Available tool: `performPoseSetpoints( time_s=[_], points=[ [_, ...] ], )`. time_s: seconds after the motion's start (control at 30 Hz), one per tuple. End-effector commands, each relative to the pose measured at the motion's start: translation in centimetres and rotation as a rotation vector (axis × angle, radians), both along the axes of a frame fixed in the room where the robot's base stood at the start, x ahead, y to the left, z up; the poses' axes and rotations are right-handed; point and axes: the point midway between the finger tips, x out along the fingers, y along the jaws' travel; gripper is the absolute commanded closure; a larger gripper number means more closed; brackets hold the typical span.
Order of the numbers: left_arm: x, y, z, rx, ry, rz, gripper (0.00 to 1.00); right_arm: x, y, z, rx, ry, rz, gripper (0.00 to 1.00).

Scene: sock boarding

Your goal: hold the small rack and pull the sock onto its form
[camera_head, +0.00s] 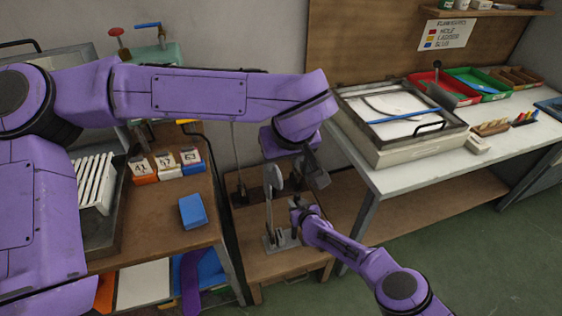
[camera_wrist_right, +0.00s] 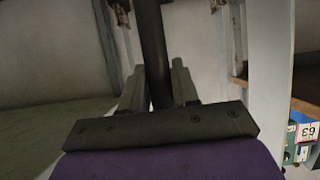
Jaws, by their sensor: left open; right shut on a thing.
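The small rack stands on the low wooden bench between the two tables, with a grey base plate (camera_head: 283,240) and a thin upright. A pale grey flat form (camera_head: 273,178) shows at the upright's top. My right gripper (camera_head: 297,207) is beside the rack, low and right of the form. In the right wrist view its fingers (camera_wrist_right: 157,90) are shut on a dark upright bar (camera_wrist_right: 152,45), which appears to be part of the rack. My left gripper (camera_head: 316,178) is open, above the right one and right of the form. I cannot make out a sock for certain.
The left table holds a blue block (camera_head: 193,211), numbered boxes (camera_head: 167,168) and a white slatted rack (camera_head: 96,182). The right white table (camera_head: 393,172) carries a framed tray (camera_head: 400,112) and coloured bins (camera_head: 478,84). Green floor (camera_head: 440,250) is clear at lower right.

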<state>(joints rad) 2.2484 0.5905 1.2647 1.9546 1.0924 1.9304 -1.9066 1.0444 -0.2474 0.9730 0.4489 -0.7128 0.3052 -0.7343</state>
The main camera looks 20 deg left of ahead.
Motion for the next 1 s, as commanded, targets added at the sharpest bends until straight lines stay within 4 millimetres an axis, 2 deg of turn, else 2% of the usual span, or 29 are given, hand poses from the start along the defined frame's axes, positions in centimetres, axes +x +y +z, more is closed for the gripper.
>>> performPoseSetpoints(
  time_s=[0.2,0.23,0.3,0.73,1.0],
  points=[
    [0.0,0.0,0.0,-0.001,-0.001,0.0,0.5,0.0,0.0,0.0,0.001,-0.001,0.0,0.87],
    [0.0,0.0,0.0,-0.001,-0.001,0.0,0.5,0.0,0.0,0.0,0.001,-0.001,0.0,0.6],
    [0.0,0.0,0.0,-0.001,-0.001,0.0,0.5,0.0,0.0,0.0,0.001,-0.001,0.0,0.4],
    [0.0,0.0,0.0,-0.001,-0.001,0.0,0.5,-0.3,-0.2,0.2,0.004,-0.002,0.004,0.4],
    [0.0,0.0,0.0,-0.001,-0.001,0.0,0.5,-2.3,-1.7,1.5,0.0,0.001,0.0,0.4]
  ],
)
